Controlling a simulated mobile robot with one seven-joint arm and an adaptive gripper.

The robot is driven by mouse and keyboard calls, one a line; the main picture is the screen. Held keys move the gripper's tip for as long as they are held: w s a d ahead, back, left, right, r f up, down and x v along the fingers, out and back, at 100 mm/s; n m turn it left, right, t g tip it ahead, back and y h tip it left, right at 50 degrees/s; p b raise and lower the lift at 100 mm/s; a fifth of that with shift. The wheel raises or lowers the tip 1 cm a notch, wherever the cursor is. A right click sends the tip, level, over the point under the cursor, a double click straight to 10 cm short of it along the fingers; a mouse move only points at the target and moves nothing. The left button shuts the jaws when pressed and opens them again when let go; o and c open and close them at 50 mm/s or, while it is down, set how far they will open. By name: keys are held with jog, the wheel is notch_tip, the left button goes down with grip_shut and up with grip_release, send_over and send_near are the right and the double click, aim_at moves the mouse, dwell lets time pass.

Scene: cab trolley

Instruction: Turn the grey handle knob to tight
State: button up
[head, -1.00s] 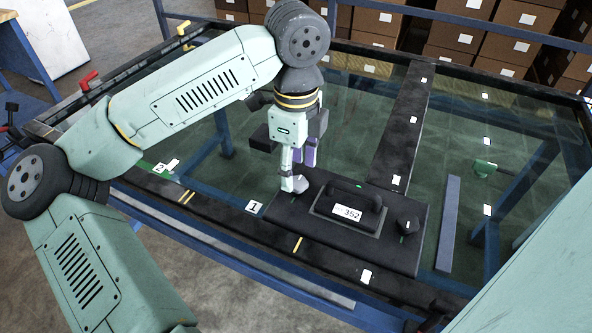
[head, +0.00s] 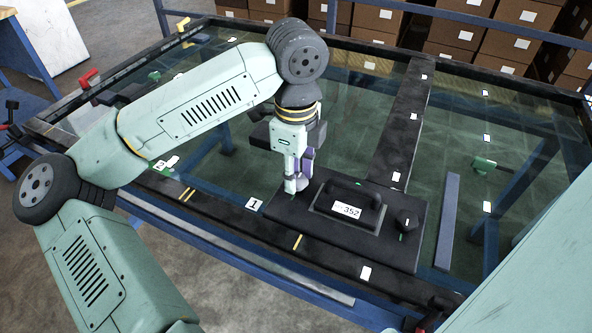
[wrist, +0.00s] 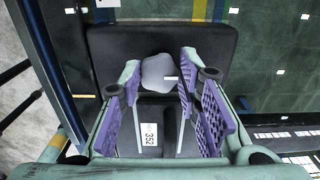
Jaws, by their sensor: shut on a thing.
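The grey handle knob (wrist: 157,72) is a rounded grey knob with a small white mark on its right side. It stands on a black plate (head: 300,222) next to a black handle (head: 356,190). My gripper (head: 298,184) points down at the left end of the plate, shut on the knob. In the wrist view, my gripper's fingers (wrist: 159,76) stand on either side of the knob. In the head view the fingers hide most of it.
A white label (head: 347,210) reading 352 lies in front of the handle. A second, black knob (head: 407,222) stands at the plate's right end. The plate rests on a dark frame around glass (head: 340,120). A grey bar (head: 448,220) lies to the right.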

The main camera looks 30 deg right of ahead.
jog(key=c, duration=0.4)
